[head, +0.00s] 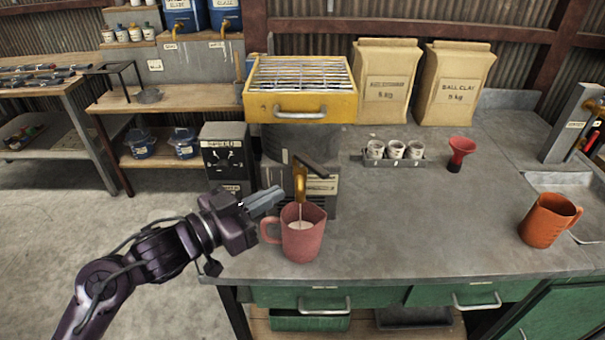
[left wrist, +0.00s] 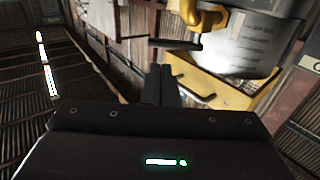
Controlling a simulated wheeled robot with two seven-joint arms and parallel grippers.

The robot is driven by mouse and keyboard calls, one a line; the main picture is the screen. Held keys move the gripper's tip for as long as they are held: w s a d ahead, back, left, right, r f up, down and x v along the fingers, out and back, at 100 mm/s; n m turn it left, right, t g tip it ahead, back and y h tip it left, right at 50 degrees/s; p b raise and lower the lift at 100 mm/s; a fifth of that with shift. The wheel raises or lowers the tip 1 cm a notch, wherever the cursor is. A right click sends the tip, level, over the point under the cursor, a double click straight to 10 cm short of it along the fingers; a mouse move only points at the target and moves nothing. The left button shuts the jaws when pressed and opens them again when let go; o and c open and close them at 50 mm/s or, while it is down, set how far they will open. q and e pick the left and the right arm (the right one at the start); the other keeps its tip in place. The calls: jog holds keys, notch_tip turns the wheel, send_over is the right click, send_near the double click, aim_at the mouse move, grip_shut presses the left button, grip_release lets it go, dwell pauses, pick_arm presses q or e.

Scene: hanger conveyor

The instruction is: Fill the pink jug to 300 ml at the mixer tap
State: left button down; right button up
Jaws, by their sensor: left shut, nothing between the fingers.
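The pink jug (head: 303,243) stands upright on the bench, its handle to the left. It is below the brass mixer tap (head: 300,183). A pale stream (head: 299,211) shows between tap and jug, and pale liquid shows inside; its level against any marks cannot be read. A dark lever (head: 316,166) sits on the tap. My left gripper (head: 280,193) is shut and empty, just left of the tap and above the jug handle. In the left wrist view its fingers (left wrist: 160,86) are together, with the yellow tap (left wrist: 206,20) beyond. My right gripper is out of view.
The mixer carries a yellow grated hopper (head: 301,88). To the right are a rack of small cups (head: 395,151), a red funnel (head: 461,152), an orange jug (head: 548,219) and a sink (head: 565,179). Two clay bags (head: 388,95) stand behind. The front middle bench is clear.

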aim_at(316, 173)
pick_arm(q)
jog(key=p+x, duration=0.1)
jog(key=x, duration=0.5)
jog(key=shift+w+d+r+p, duration=0.1)
jog(key=shift+d+p, duration=0.05)
jog(key=shift+p, duration=0.15)
jog(key=shift+w+d, duration=0.4)
jog(key=shift+d, duration=0.1)
